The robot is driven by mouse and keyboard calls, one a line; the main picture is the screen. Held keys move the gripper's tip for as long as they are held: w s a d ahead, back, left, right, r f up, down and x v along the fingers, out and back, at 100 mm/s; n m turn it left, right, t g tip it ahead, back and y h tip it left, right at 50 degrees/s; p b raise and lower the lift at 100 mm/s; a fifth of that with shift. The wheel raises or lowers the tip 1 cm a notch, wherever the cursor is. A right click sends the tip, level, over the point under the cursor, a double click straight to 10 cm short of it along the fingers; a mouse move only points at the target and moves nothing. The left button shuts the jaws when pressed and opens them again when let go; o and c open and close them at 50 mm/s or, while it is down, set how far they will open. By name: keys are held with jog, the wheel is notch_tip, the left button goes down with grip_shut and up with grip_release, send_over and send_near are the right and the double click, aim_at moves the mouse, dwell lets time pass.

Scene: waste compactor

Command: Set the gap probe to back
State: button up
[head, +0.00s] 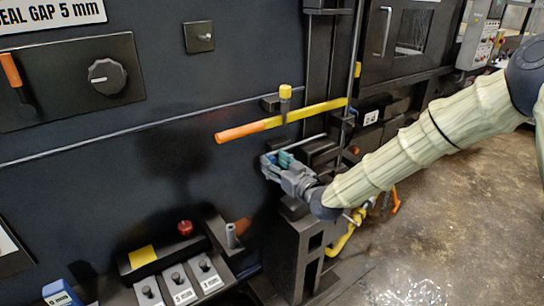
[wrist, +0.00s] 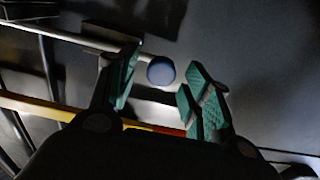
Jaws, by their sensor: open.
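My gripper (head: 277,163) is open in front of the dark machine wall, below the yellow bar. In the wrist view, a round blue-grey knob (wrist: 160,71) on a pale rod (wrist: 60,33) sits in the gap between the green-padded fingertips (wrist: 160,95). No contact between pads and knob is clear. The knob is not distinct in the head view, where my gripper covers that spot. No part carries a readable gap probe label, so I cannot tell for certain that this knob is the probe.
A yellow bar with an orange handle (head: 241,132) crosses just above my gripper. A black dial (head: 106,76) and a small toggle (head: 200,37) are on the wall. A red button (head: 185,228) and labelled blocks (head: 180,289) are lower left. Open floor (head: 440,225) lies right.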

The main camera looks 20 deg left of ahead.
jog(key=shift+x, duration=1)
grip_shut()
